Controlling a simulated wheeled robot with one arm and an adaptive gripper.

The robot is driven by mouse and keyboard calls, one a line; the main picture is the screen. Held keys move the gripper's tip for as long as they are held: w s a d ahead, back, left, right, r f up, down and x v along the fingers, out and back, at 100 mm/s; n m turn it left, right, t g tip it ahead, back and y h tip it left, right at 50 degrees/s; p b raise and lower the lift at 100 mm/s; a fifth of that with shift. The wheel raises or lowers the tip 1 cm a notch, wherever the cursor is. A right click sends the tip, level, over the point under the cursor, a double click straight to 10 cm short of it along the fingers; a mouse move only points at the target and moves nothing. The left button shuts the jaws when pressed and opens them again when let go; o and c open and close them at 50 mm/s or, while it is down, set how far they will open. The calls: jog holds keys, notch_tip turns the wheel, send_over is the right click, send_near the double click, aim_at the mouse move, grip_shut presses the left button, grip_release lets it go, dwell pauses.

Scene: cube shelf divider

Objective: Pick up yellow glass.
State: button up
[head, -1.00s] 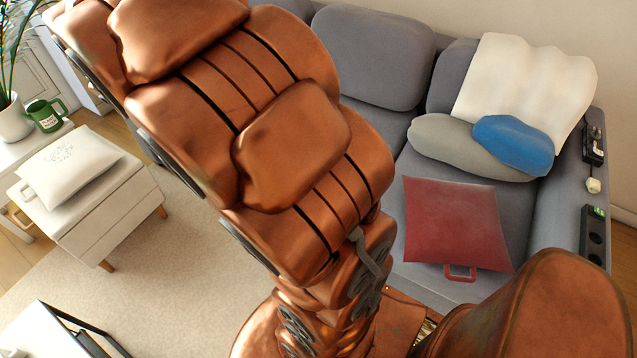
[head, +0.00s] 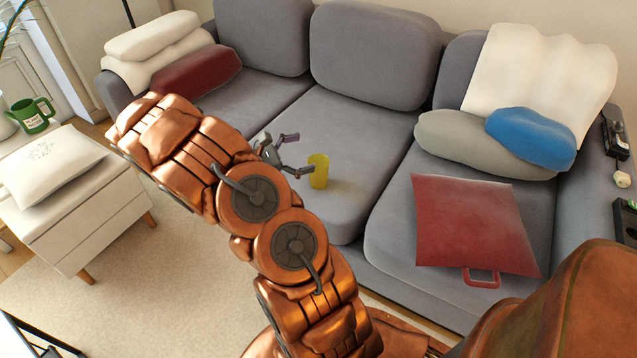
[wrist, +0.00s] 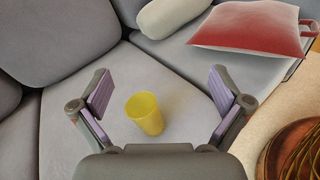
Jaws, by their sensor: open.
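The yellow glass (head: 319,170) stands upright on the grey middle seat cushion of the sofa, near its front edge. In the wrist view the yellow glass (wrist: 146,114) shows between the two spread fingers, nearer the left one and apart from both. My gripper (head: 293,154) is open and empty just to the left of the glass in the head view. Its two fingers with purple pads also show in the wrist view (wrist: 163,92).
The grey sofa (head: 345,110) has a red cushion (head: 470,225), a blue pillow (head: 530,138) and a grey pillow (head: 465,143) on the right. The seat around the glass is clear.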

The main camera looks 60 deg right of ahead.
aim_at(326, 158)
jog(key=w+d+f+n+t+h+b, duration=0.1)
jog(key=w+d+f+n+b, duration=0.1)
jog(key=f, duration=0.4)
jog(key=w+d+f+n+t+h+b, duration=0.1)
jog(key=w+f+n+b, duration=0.1)
jog(key=f, duration=0.5)
jog(key=shift+n+t, duration=0.3)
jog(key=shift+w+b+x, duration=0.15)
jog(key=shift+b+x, duration=0.1)
jog(key=shift+x, duration=1.05)
jog(key=shift+w+b+x, duration=0.15)
jog(key=shift+b+x, duration=0.1)
jog(key=shift+x, duration=1.05)
jog(key=shift+w+b+x, duration=0.2)
jog(key=shift+b+x, duration=0.05)
jog(key=shift+x, duration=1.1)
jog(key=shift+d+r, duration=0.15)
jog(key=shift+r, duration=0.05)
jog(key=shift+c, duration=0.4)
jog(key=c, duration=1.7)
